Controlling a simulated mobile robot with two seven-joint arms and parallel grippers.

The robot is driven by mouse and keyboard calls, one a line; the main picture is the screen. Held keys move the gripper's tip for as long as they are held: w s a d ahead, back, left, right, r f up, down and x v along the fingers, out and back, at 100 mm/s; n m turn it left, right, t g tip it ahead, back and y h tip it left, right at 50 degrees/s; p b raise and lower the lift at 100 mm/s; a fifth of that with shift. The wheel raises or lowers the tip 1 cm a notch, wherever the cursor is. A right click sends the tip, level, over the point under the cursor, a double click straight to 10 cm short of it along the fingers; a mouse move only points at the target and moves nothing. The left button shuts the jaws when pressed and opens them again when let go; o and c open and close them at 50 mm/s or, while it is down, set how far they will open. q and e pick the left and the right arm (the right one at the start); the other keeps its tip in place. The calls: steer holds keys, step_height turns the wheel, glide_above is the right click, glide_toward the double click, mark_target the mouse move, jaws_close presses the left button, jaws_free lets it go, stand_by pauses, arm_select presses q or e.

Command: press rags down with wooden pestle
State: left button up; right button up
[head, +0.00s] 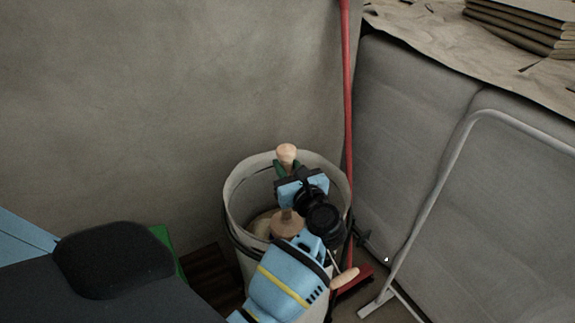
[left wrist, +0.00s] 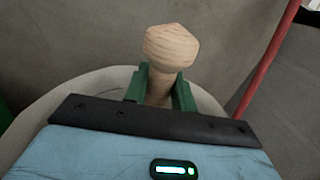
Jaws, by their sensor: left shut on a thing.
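A wooden pestle (head: 287,152) stands roughly upright inside a pale round bin (head: 236,185). Its knobbed top also shows in the left wrist view (left wrist: 170,46), above the green fingers. My left gripper (head: 281,170) is shut on the pestle's handle just below the knob, over the bin. The wide wooden lower end (head: 288,224) of the pestle is down inside the bin. Pale cloth, likely the rags (head: 262,222), shows beside it low in the bin. My arm hides much of the bin's front and inside. My right gripper is not in view.
A grey metal frame (head: 440,185) and grey padded panels (head: 405,130) are at the right. A plain wall (head: 150,90) is behind.

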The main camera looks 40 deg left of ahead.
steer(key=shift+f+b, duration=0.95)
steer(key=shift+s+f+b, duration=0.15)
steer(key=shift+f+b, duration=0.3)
steer(key=shift+b, duration=0.1)
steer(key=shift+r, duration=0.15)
stand_by(0.4)
